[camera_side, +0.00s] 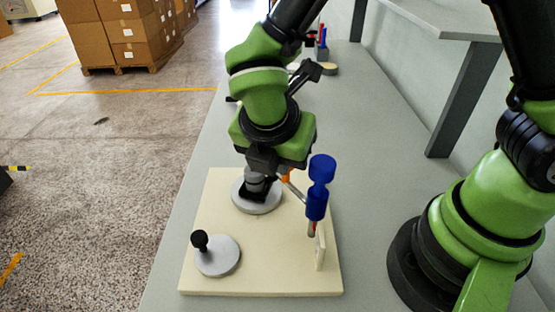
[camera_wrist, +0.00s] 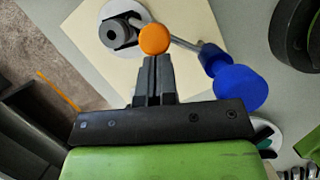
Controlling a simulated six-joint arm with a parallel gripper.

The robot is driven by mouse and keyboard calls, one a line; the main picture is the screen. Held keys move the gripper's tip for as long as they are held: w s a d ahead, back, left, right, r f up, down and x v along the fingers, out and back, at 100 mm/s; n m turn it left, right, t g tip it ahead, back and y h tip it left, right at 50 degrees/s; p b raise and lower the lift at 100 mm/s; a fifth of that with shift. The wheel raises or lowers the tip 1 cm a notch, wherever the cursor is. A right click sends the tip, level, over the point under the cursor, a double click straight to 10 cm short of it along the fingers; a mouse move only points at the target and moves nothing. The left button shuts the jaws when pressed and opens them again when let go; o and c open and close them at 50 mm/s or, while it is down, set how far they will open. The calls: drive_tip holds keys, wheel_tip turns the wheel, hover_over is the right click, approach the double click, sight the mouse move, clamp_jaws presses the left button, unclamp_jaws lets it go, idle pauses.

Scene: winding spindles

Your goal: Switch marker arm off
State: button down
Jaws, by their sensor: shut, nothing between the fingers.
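The marker arm is a thin metal rod (camera_wrist: 185,43) with an orange knob (camera_wrist: 154,39) at one end and a dark blue two-lobed body (camera_side: 321,187) at the other. The body stands on a short post at the board's right edge. The knob also shows in the side view (camera_side: 285,178), left of the blue body. My gripper (camera_wrist: 153,64) is shut and empty. Its fingertips appear right beside the orange knob in the wrist view; I cannot tell whether they touch it. In the side view my wrist hides the fingers.
A cream board (camera_side: 270,270) carries two grey discs. The front disc (camera_side: 218,258) has a black knob (camera_side: 199,240); the rear disc (camera_side: 247,205) has a grey-and-black spindle close to my gripper. Markers (camera_side: 323,38) stand farther back on the grey bench (camera_side: 372,105).

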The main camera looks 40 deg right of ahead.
drive_tip(key=d+m+g, duration=0.1)
drive_tip(key=m, duration=0.1)
drive_tip(key=d+m, duration=0.1)
drive_tip(key=m, duration=0.1)
drive_tip(key=shift+d+g, duration=0.2)
drive_tip(key=shift+g, duration=0.2)
drive_tip(key=shift+s+d+m+g, duration=0.15)
drive_tip(key=shift+d+m+g, duration=0.25)
drive_tip(key=shift+m, duration=0.6)
drive_tip(key=shift+s+d+m+g, duration=0.1)
drive_tip(key=shift+d+m+g, duration=0.1)
drive_tip(key=shift+d+m, duration=0.6)
drive_tip(key=shift+a+m, duration=0.2)
drive_tip(key=shift+m, duration=0.1)
drive_tip(key=shift+a, duration=0.1)
drive_tip(key=w+a+r, duration=0.2)
drive_tip(key=a+r, duration=0.5)
drive_tip(key=r, duration=0.2)
drive_tip(key=shift+a+r, duration=0.15)
